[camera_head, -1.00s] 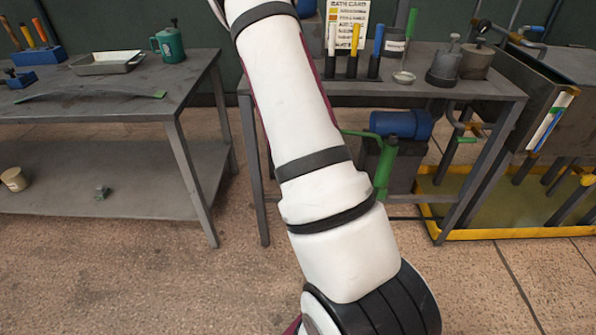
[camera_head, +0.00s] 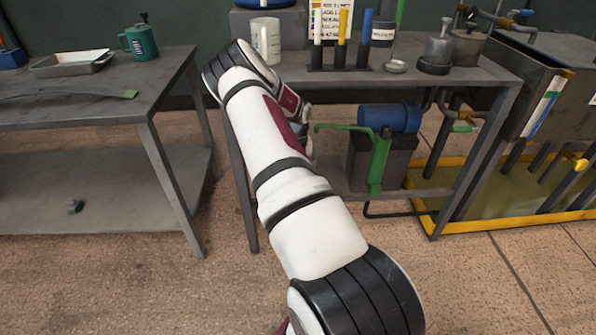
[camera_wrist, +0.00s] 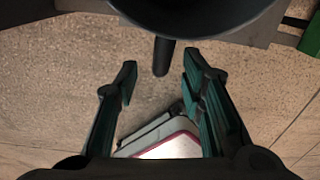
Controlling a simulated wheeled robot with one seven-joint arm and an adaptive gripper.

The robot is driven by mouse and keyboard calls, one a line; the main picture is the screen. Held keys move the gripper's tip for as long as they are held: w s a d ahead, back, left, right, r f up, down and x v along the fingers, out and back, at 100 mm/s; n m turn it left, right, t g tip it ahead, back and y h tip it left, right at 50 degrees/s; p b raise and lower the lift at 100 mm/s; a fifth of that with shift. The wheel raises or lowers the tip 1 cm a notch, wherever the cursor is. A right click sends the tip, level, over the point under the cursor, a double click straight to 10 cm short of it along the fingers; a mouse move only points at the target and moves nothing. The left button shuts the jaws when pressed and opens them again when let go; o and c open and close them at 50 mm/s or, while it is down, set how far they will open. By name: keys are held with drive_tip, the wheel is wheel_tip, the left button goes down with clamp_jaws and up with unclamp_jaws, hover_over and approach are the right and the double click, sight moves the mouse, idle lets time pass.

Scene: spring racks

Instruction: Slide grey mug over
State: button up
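A pale grey mug (camera_head: 265,42) stands upright at the back left of the right-hand bench (camera_head: 420,78), just beyond the bend of my arm. My gripper is hidden behind my arm in the head view. In the wrist view my gripper (camera_wrist: 158,82) is open, its two fingers apart with floor showing between them. A dark round body (camera_wrist: 200,12) with a short stub like a handle fills the top of the wrist view, the stub lying between the fingertips. I cannot tell if it is the grey mug.
A rack of coloured-handled tools (camera_head: 342,62), a ladle (camera_head: 396,66) and dark metal pots (camera_head: 436,55) stand right of the mug. A green mug (camera_head: 138,41) and a tray (camera_head: 73,63) are on the left bench. A blue motor (camera_head: 390,118) sits below. A gap separates the benches.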

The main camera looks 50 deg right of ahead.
drive_tip(key=shift+f+b, duration=0.9)
drive_tip(key=shift+f, duration=2.85)
clamp_jaws()
